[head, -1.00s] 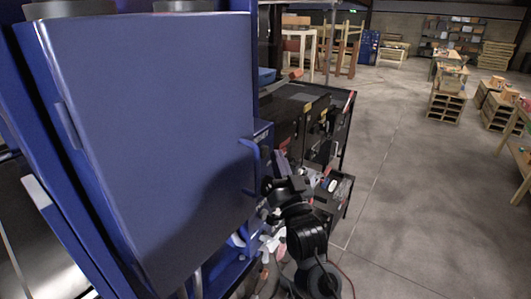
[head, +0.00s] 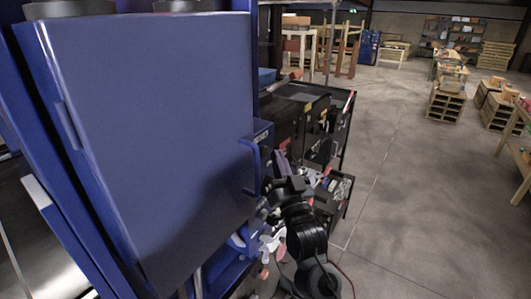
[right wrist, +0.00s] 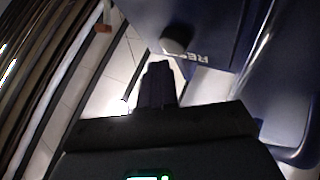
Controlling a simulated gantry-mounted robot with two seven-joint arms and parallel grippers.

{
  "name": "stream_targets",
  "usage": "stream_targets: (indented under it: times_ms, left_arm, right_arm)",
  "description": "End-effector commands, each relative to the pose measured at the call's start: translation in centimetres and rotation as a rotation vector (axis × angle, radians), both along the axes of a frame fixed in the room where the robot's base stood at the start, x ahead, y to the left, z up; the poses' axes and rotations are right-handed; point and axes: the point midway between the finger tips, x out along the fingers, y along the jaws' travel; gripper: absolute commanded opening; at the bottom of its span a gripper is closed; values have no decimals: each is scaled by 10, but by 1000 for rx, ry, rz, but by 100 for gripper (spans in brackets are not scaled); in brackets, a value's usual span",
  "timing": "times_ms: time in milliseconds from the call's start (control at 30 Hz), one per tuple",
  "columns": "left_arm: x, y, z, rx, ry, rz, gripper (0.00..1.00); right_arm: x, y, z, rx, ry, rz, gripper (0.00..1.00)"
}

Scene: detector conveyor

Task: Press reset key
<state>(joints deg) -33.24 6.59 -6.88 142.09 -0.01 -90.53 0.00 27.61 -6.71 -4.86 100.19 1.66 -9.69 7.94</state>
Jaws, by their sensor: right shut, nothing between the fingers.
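The reset key (right wrist: 177,43) shows in the right wrist view as a small greyish knob on a dark blue panel (right wrist: 212,22). Partly readable lettering beginning "RES" (right wrist: 195,55) is beside it. My right gripper (right wrist: 159,68) is shut and empty, with its fingertips just below the key in the picture. A small gap seems to show between them, but I cannot tell the depth. In the head view my right gripper (head: 281,160) is beside the blue machine's right edge, near the door handle (head: 252,165). The key cannot be made out there. My left gripper is not in view.
The large blue machine door (head: 145,130) fills the left of the head view. A black tool cart (head: 345,125) with an open drawer of small items (head: 338,187) stands behind my right gripper. Open grey floor (head: 430,200) lies to the right.

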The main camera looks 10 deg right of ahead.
Motion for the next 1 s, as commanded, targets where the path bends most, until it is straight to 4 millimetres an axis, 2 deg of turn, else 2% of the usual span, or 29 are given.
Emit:
stream_targets:
  times_ms: [1000]
  left_arm:
    - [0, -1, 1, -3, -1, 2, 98]
  right_arm:
    - [6, 5, 0, 0, 0, 0, 0]
